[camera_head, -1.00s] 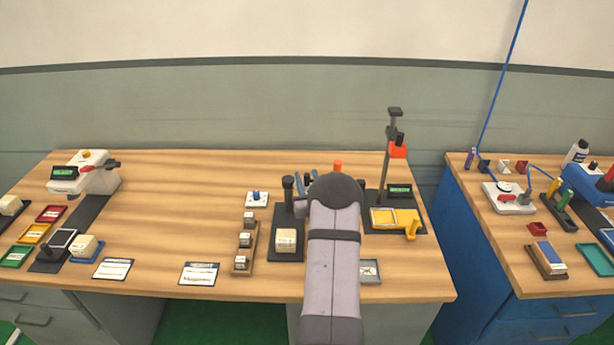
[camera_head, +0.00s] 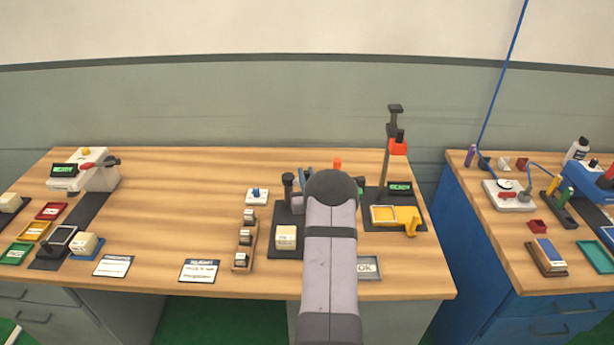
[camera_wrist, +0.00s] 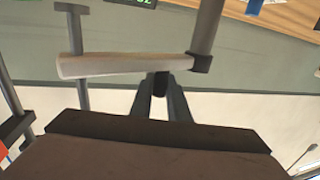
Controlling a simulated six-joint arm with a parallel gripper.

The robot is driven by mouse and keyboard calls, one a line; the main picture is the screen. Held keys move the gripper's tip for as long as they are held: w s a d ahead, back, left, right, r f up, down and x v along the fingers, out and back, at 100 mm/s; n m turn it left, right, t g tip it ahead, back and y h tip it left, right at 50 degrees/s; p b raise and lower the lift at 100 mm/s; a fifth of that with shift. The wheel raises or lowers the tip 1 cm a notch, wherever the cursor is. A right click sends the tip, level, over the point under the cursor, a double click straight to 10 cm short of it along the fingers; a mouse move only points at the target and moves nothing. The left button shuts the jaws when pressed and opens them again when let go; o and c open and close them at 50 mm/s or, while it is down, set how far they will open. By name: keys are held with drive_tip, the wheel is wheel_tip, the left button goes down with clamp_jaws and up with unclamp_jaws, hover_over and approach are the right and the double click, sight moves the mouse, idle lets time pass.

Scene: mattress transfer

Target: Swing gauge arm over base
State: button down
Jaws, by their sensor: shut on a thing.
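In the wrist view a pale gauge arm (camera_wrist: 115,65) runs across from a dark grey post (camera_wrist: 206,30) at its right end. A thinner rod (camera_wrist: 75,35) crosses its left end. My gripper (camera_wrist: 160,92) is shut on a small dark handle (camera_wrist: 160,80) beside the bar's middle. In the head view the dark base (camera_head: 283,252) carries a cream block (camera_head: 286,237) and a short black post (camera_head: 288,185). My own arm hides my gripper and most of the gauge arm there.
A tall stand with a red-orange part (camera_head: 398,147) and a yellow fixture (camera_head: 408,217) is to the right. A wooden rack (camera_head: 240,262) of small blocks is left of the base. A grey tray (camera_head: 369,266) lies at front right.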

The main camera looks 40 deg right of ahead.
drive_tip(key=w+a+m+g+h+b, duration=0.1)
drive_tip(key=a+m+g+h+b, duration=0.6)
drive_tip(key=g, duration=1.1)
drive_tip(key=shift+m+h+b, duration=0.5)
drive_tip(key=shift+m+b, duration=1.4)
drive_tip(key=shift+m, duration=1.3)
drive_tip(key=shift+w+a+r+g, duration=0.1)
drive_tip(key=shift+w+g, duration=0.1)
drive_tip(key=shift+g, duration=0.2)
drive_tip(key=c, duration=1.7)
unclamp_jaws()
